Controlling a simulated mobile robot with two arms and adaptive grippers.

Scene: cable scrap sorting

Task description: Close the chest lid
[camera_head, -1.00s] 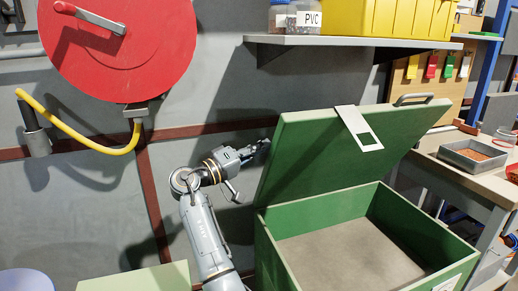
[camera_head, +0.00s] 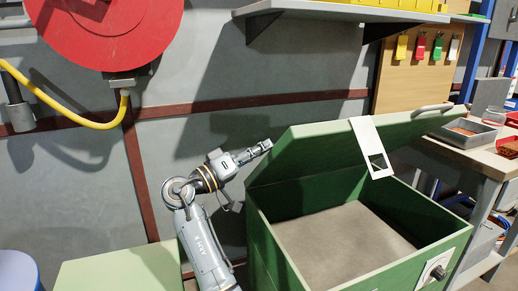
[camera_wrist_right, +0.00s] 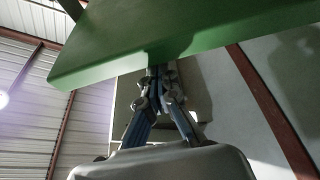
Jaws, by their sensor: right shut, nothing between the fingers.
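The green chest (camera_head: 262,235) stands open at the right, its inside floor bare and grey. Its green lid (camera_head: 310,150) is tilted partway down over the back of the box, with a white hasp plate (camera_head: 365,135) and a grey handle (camera_head: 432,109). My right gripper (camera_head: 268,144) is shut and empty, at the lid's left back edge in the head view. In the right wrist view the closed fingers (camera_wrist_right: 157,72) are right at the lid's edge (camera_wrist_right: 110,73); I cannot tell whether they touch it. My left gripper is not in view.
A grey shelf (camera_head: 340,12) runs along the wall above the chest. A workbench (camera_head: 470,155) with a metal tray (camera_head: 462,134) stands to the right. A red reel (camera_head: 105,35) with a yellow hose (camera_head: 60,105) hangs at upper left.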

